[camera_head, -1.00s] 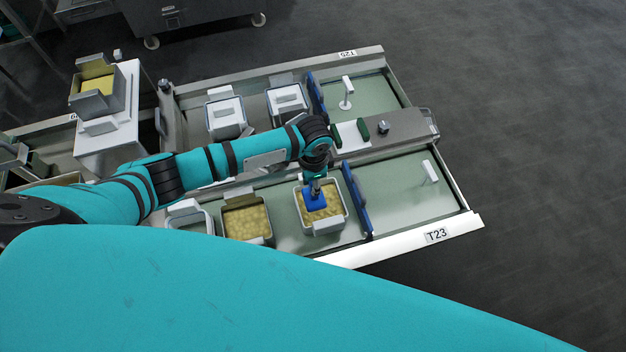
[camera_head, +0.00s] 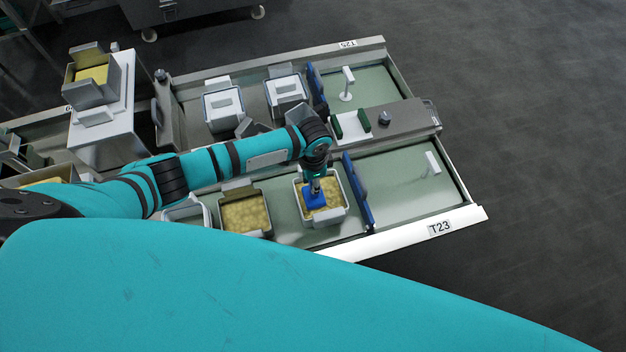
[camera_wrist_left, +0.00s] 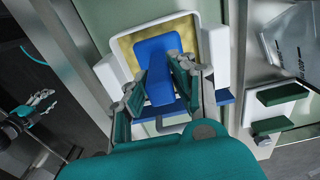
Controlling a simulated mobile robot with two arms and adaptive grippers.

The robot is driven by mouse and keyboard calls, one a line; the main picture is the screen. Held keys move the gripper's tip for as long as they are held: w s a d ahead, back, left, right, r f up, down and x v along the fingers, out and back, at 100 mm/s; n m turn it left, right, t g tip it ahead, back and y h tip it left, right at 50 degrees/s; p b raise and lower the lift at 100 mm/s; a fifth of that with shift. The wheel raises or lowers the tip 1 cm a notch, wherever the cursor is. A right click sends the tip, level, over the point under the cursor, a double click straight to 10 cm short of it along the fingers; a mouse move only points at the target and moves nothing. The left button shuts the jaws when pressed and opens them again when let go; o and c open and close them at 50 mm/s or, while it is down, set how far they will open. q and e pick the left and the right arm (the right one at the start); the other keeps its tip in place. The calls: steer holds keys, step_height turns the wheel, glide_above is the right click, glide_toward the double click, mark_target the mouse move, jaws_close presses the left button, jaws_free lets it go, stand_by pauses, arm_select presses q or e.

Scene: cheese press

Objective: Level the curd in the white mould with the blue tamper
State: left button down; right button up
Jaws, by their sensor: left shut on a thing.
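The white mould (camera_head: 340,217) stands in the near tray, left of the blue divider, with yellow curd (camera_head: 331,214) inside. The blue tamper (camera_head: 314,199) is over the curd, inside the mould's rim; I cannot tell how hard it presses. My left gripper (camera_head: 317,178) is shut on the tamper from above. In the left wrist view the gripper (camera_wrist_left: 165,85) holds the blue tamper (camera_wrist_left: 155,55) between its pads, with the mould's white rim (camera_wrist_left: 125,30) and a strip of curd around it.
A second curd-filled mould (camera_head: 246,214) stands just left. Two lidded moulds (camera_head: 224,106) are in the far tray. A blue divider (camera_head: 357,192) stands close right of the mould; the tray floor (camera_head: 400,190) beyond is mostly clear.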

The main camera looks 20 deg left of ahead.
arm_select(q)
steer(key=shift+f+b, duration=0.3)
steer(key=shift+f, duration=0.35)
steer(key=shift+w+d, duration=0.1)
steer(key=shift+w+d+r+b, duration=0.1)
steer(key=shift+w+d+b, duration=0.25)
steer(key=shift+w+d, duration=0.4)
steer(key=shift+w+d+r+b, duration=0.1)
steer(key=shift+w+d+b, duration=0.3)
steer(key=shift+d, duration=0.6)
steer(key=shift+a, duration=0.1)
steer(key=shift+s+a+p, duration=0.45)
steer(key=shift+a+p, duration=0.15)
steer(key=shift+p, duration=0.3)
steer(key=shift+s+a+f+p, duration=0.1)
steer(key=shift+s+a+p, duration=0.35)
steer(key=shift+a, duration=0.1)
steer(key=shift+s+a+p, duration=0.3)
steer(key=shift+a+p, duration=0.15)
steer(key=shift+a, duration=0.1)
steer(key=shift+w+d+f+b, duration=0.2)
steer(key=shift+w+d+b, duration=0.05)
steer(key=shift+d+b, duration=0.15)
steer(key=d, duration=0.1)
steer(key=w+d+b, duration=0.1)
steer(key=shift+w+d, duration=0.3)
steer(key=shift+d, duration=0.1)
